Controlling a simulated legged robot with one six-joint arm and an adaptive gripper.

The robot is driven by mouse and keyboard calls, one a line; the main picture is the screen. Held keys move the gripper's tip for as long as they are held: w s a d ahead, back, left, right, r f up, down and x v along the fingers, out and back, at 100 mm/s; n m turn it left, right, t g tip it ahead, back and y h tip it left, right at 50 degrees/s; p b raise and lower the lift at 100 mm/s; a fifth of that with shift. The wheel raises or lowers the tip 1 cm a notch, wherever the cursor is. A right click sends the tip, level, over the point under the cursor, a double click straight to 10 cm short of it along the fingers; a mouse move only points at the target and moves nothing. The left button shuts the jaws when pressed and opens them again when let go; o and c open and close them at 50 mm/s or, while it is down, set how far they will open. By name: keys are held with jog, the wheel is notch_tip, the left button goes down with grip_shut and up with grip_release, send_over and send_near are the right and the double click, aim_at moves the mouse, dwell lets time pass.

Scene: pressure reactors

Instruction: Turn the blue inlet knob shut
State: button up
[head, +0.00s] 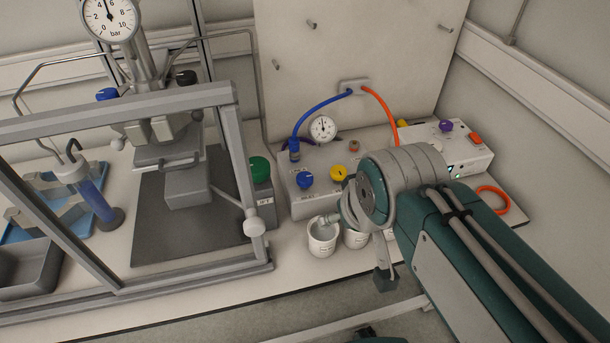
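A blue knob (305,181) sits on the front of a light grey box, left of a yellow knob (338,173). Another blue knob (106,94) is at the left of the reactor head, behind the frame; I cannot tell from the picture which one is the inlet.
Two white cups (322,239) stand in front of the grey box (292,208). A metal frame (243,165) encloses the reactor (184,180) on the left. Blue (315,110) and orange (385,108) hoses run to the back panel. A white device (470,155) stands at the right.

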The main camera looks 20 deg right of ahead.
jog(key=w+r+n+g, duration=0.1)
jog(key=w+n, duration=0.2)
jog(key=w, duration=0.4)
jog(key=n+g, duration=0.4)
jog(key=n, duration=0.5)
send_near(305, 177)
jog(key=f, duration=0.9)
jog(key=shift+w+f, duration=0.2)
jog(key=shift+f, duration=0.2)
jog(key=shift+c, duration=0.3)
jog(key=c, duration=1.1)
